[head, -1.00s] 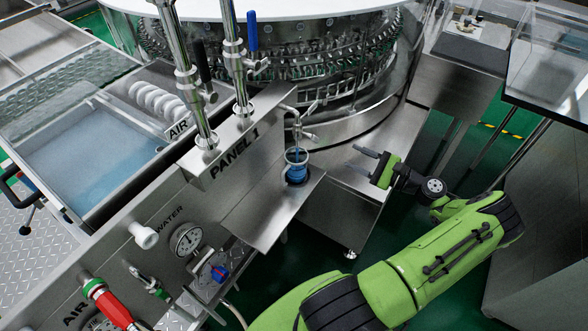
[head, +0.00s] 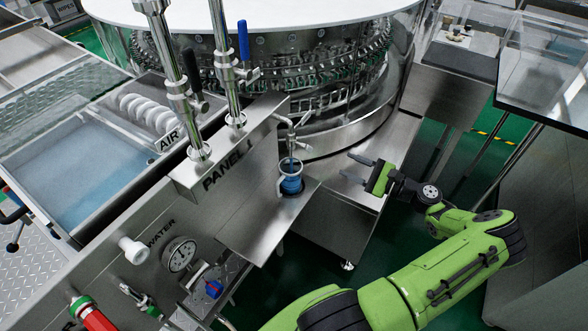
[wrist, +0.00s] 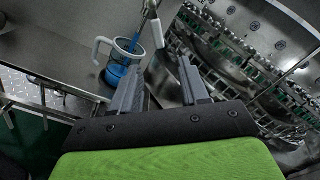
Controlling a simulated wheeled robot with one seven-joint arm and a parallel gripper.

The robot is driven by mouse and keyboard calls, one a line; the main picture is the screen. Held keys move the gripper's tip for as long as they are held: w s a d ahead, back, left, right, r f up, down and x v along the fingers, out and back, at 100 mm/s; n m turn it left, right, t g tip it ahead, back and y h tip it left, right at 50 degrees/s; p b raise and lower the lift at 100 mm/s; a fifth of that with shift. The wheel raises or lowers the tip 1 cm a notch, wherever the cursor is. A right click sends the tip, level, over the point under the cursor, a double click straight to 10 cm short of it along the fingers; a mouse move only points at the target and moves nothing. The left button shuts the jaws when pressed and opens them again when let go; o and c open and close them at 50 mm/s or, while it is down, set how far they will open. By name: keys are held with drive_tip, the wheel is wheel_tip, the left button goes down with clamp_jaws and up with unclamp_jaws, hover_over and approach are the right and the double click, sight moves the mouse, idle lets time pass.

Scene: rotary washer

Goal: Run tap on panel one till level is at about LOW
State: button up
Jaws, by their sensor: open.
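The tap (head: 291,128) is a small metal spout with a lever on the end of the panel marked PANEL 1 (head: 228,165). A clear cup with a pale handle (head: 283,170) stands under it on a steel shelf. Blue liquid fills the cup's lower part, and a thin blue stream seems to run down from the spout. The cup also shows in the wrist view (wrist: 103,50). Level marks are too small to read. My gripper (head: 354,168) is open and empty, right of the cup and apart from it. In the wrist view its fingers (wrist: 160,70) point toward the tap.
Two upright pipes with black (head: 192,68) and blue (head: 243,40) lever handles rise from the panel. The round washer (head: 300,70) stands behind. Green floor is free below my arm.

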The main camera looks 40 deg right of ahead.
sight(311, 150)
drive_tip(key=b+x, duration=0.1)
drive_tip(key=x, duration=0.4)
drive_tip(key=b+x, duration=0.1)
drive_tip(key=x, duration=0.4)
drive_tip(key=b+x, duration=0.1)
drive_tip(key=x, duration=0.4)
drive_tip(key=shift+w+a, duration=0.2)
drive_tip(key=shift+a, duration=0.2)
drive_tip(key=shift+c, duration=0.2)
clamp_jaws()
